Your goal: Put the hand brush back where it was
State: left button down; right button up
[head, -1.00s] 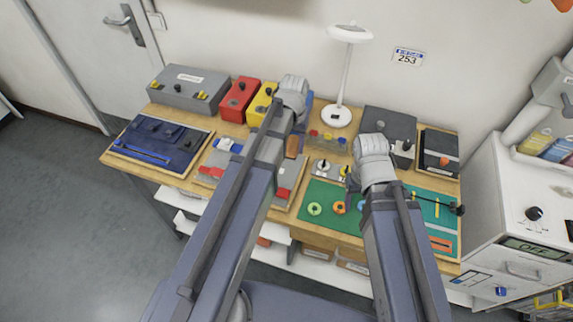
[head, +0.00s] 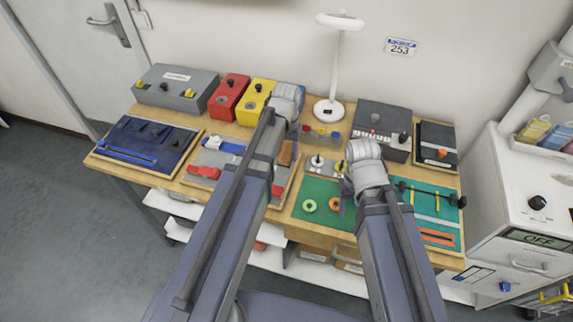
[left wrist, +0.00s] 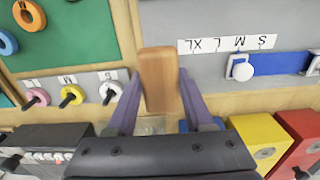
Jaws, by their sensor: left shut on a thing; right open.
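The hand brush shows as a plain brown wooden block (left wrist: 160,80) between the two fingers of my left gripper (left wrist: 160,100) in the left wrist view. The gripper is shut on it. Its bristles are not visible. In the head view the block (head: 287,153) shows just right of my left wrist, over the right part of the grey size board (head: 215,158). I cannot tell whether it touches the board. My right gripper (head: 346,194) is open, over the green mat (head: 313,190) near the coloured rings, partly hidden by its own wrist.
A white lamp (head: 330,110), a yellow box (head: 253,100) and a red box (head: 228,95) stand at the back. A strip of coloured pegs (left wrist: 72,93) lies beside the brush. A navy board (head: 148,142) is at the left; a white cabinet (head: 525,200) stands at the right.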

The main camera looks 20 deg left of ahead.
aim_at(286, 160)
pick_arm(q)
jog(key=shift+f+b, duration=1.95)
pick_arm(e)
jog(key=shift+f, duration=1.9)
pick_arm(q)
jog(key=shift+r, duration=0.15)
pick_arm(e)
jog(key=shift+r, duration=0.1)
pick_arm(q)
jog(key=shift+c, duration=1.4)
grip_release()
notch_tip(286, 160, up, 12)
jog(key=p, duration=1.2)
jog(key=s+d+m+y, duration=0.1)
jog(key=s+d+m, duration=0.2)
jog(key=s+d, duration=0.7)
jog(key=s, duration=0.4)
jog(key=shift+s+d, duration=0.15)
jog(key=shift+d, duration=0.1)
pick_arm(e)
notch_tip(286, 160, up, 12)
pick_arm(q)
jog(key=shift+r, duration=0.1)
